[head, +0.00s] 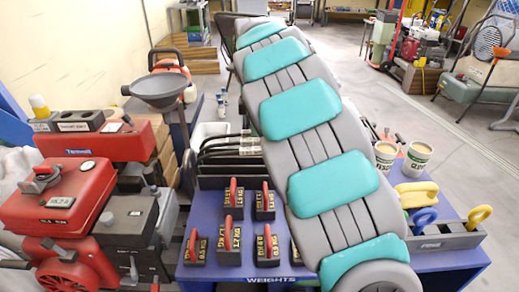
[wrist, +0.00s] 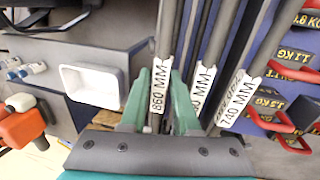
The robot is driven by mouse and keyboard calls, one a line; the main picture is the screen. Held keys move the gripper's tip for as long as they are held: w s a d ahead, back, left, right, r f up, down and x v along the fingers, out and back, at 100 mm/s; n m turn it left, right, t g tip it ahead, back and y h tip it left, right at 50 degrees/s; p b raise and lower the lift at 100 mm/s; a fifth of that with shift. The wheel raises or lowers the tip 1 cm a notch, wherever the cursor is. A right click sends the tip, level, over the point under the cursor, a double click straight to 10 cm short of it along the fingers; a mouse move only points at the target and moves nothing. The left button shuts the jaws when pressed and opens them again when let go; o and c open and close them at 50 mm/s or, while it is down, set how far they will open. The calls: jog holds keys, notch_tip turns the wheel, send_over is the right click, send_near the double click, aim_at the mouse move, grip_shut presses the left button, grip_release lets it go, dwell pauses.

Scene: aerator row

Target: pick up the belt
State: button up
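Several dark belts hang side by side with white length tags in the wrist view. The belt tagged 860 MM (wrist: 162,60) runs between the two green fingers of my gripper (wrist: 161,100). The fingers are close on both sides of it; I cannot tell whether they press on it. Another tagged belt (wrist: 205,62) and the 740 MM belt (wrist: 258,55) hang just to the right. In the head view the dark belts (head: 222,147) show left of my grey and teal arm, which hides my gripper.
Weights with red handles (head: 231,230) stand on the blue weights stand (head: 200,272), right of the belts in the wrist view. Two cups (head: 417,160) and a grey tray with ring handles (head: 450,236) are at right. Red machines (head: 60,195) crowd the left. Open floor lies at far right.

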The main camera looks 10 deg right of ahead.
jog(key=shift+f, duration=0.1)
grip_shut()
dwell(1.3)
